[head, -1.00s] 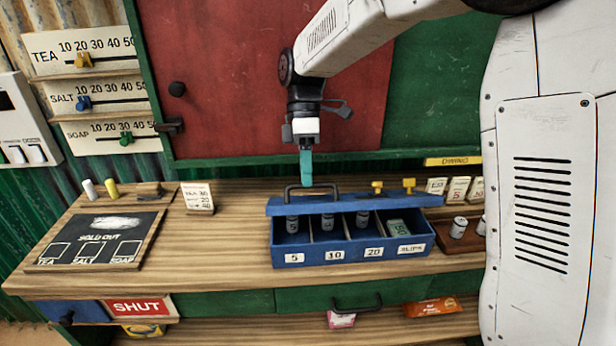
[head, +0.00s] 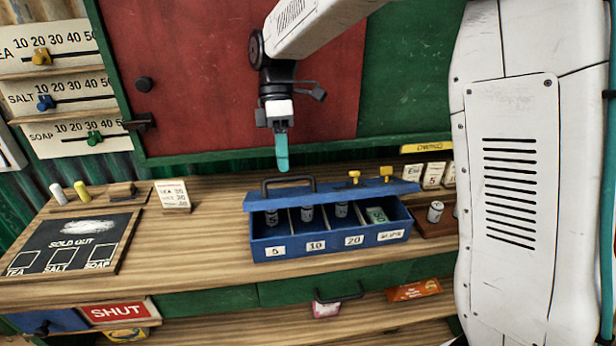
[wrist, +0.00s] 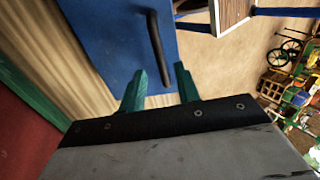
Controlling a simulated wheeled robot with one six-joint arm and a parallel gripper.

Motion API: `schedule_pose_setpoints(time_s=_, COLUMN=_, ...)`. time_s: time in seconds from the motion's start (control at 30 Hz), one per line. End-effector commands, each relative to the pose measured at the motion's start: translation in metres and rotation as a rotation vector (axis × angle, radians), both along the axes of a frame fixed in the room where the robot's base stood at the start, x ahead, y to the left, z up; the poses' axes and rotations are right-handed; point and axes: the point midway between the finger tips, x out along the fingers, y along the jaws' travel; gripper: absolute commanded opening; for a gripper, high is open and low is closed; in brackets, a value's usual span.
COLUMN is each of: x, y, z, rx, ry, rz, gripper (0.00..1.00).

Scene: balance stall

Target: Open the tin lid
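The blue tin (head: 330,249) stands on the wooden counter, with compartments labelled 5, 10, 20 and slips along its front. Its blue lid (head: 345,191) sits above the rear of the tin, and the compartments show below the lid's front edge. The dark lid handle (head: 288,182) stands on the lid's left part. My gripper (head: 283,168) points down just above the handle, apart from it. In the wrist view its two teal fingers (wrist: 160,87) are spread and empty, with the handle (wrist: 157,47) ahead between them. Whether a finger touches the handle cannot be told.
A price card (head: 173,195) and a slate board (head: 73,243) are to the left. A grey canister (head: 435,212) sits on a tray at right.

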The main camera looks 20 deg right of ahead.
Motion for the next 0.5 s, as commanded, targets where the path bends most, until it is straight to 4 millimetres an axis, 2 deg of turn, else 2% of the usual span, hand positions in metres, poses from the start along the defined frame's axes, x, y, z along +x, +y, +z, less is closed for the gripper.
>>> schedule_pose_setpoints(time_s=0.07, x=0.002, y=-0.002, z=0.015, rx=0.001, ry=-0.005, rz=-0.002, gripper=0.32)
schedule_pose_setpoints(time_s=0.5, x=-0.098, y=-0.016, z=0.025, rx=0.0, ry=-0.003, rz=0.0, gripper=0.32)
